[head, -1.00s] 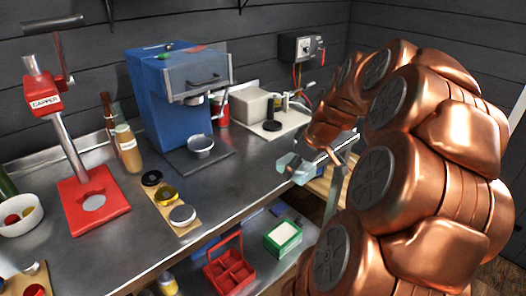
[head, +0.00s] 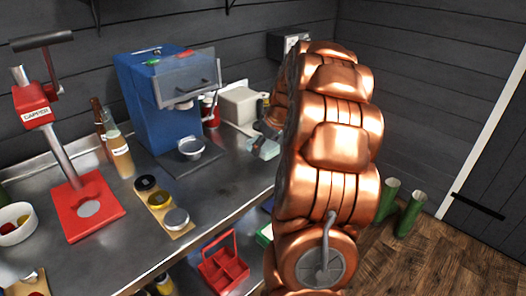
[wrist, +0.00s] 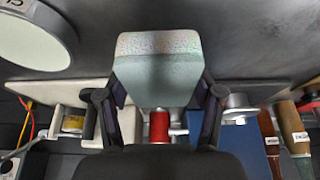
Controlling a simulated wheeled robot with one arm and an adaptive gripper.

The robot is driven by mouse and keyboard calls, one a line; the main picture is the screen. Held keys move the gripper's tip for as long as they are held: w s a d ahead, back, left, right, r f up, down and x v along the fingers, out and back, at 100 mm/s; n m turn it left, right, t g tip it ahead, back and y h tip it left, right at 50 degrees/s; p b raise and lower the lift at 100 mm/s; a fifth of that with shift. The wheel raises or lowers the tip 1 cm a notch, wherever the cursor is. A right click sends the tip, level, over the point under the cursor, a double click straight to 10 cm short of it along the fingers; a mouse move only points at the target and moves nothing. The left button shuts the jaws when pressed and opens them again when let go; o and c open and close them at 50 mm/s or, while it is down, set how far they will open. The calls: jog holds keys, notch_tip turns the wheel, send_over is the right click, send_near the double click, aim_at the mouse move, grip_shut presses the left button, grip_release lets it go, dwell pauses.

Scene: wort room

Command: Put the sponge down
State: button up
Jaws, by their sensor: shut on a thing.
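The sponge (wrist: 158,72), a pale green-grey block with a speckled face, is between the two dark fingers of my gripper (wrist: 160,92) in the wrist view. In the head view the sponge (head: 264,149) shows as a small pale block by my gripper (head: 258,138), left of my copper arm. It is over or near the right part of the steel bench (head: 225,183); I cannot tell whether it touches the bench. My arm hides the bench's right end.
A blue machine (head: 155,110) with a metal cup (head: 190,147) stands left of the sponge. A pale box (head: 240,104) is behind. A red capper (head: 85,208), bottles (head: 117,148) and a lid board (head: 162,210) stand further left. A red caddy (head: 224,267) sits below.

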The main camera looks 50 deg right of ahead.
jog(key=shift+w, duration=0.35)
jog(key=shift+w+d, duration=0.1)
jog(key=shift+w, duration=0.05)
jog(key=shift+w+f, duration=0.1)
jog(key=shift+f, duration=0.15)
notch_tip(320, 180, down, 3)
jog(key=shift+r+p, duration=0.15)
jog(key=shift+p, duration=0.55)
jog(key=shift+f, duration=0.25)
jog(key=shift+f+b, duration=0.25)
jog(key=shift+b, duration=0.05)
jog(key=o, duration=1.1)
jog(key=shift+r, duration=0.2)
